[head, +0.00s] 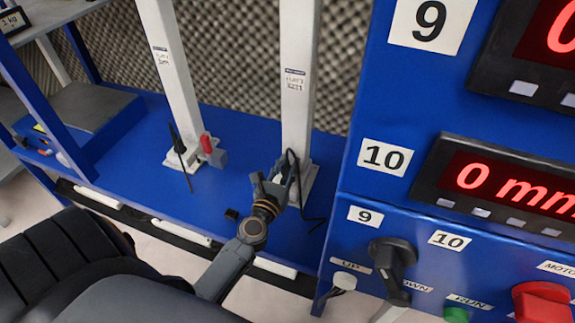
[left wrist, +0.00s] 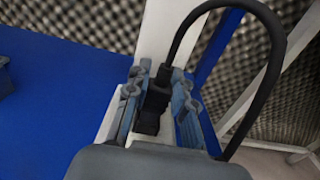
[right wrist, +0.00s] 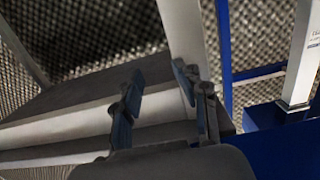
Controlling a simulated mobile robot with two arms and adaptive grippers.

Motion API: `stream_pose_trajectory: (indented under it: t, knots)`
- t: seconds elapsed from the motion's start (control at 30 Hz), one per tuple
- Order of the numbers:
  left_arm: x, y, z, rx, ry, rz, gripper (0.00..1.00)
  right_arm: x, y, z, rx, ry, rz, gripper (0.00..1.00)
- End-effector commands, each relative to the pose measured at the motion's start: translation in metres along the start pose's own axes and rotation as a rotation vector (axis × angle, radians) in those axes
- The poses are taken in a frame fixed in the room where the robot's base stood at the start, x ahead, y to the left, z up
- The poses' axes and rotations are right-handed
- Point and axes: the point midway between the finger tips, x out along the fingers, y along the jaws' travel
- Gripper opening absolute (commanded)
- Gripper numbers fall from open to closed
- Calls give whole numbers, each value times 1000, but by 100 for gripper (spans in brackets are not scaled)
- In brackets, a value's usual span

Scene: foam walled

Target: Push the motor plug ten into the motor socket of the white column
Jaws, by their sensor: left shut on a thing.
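My left gripper (head: 272,182) is low at the foot of the right-hand white column (head: 299,85). In the left wrist view its fingers (left wrist: 162,95) are shut on a black motor plug (left wrist: 150,112). A thick black cable (left wrist: 272,50) loops up from the plug and back down to the right. The white column (left wrist: 163,30) rises just behind the plug. The motor socket is hidden, and I cannot tell whether the plug touches it. My right gripper (right wrist: 158,90) is open and empty in the right wrist view; it is outside the head view.
A second white column (head: 170,65) stands left, with a red and grey box (head: 212,152) and a black cabled part (head: 177,142) at its foot. A blue cabinet (head: 352,205) with displays and knobs closes off the right.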

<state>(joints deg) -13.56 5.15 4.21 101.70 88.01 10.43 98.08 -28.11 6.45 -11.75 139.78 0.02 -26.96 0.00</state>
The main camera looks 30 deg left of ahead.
Motion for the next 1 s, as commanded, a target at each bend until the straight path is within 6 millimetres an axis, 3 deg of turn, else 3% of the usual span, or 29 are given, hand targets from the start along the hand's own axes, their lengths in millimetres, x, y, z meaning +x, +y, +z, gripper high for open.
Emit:
stream_pose_trajectory:
  t: [1.0]
  knots:
    - [0, 0, -6, 0, 0, 0, 0, 1, -2, -32, 3, 161, -3, 40]
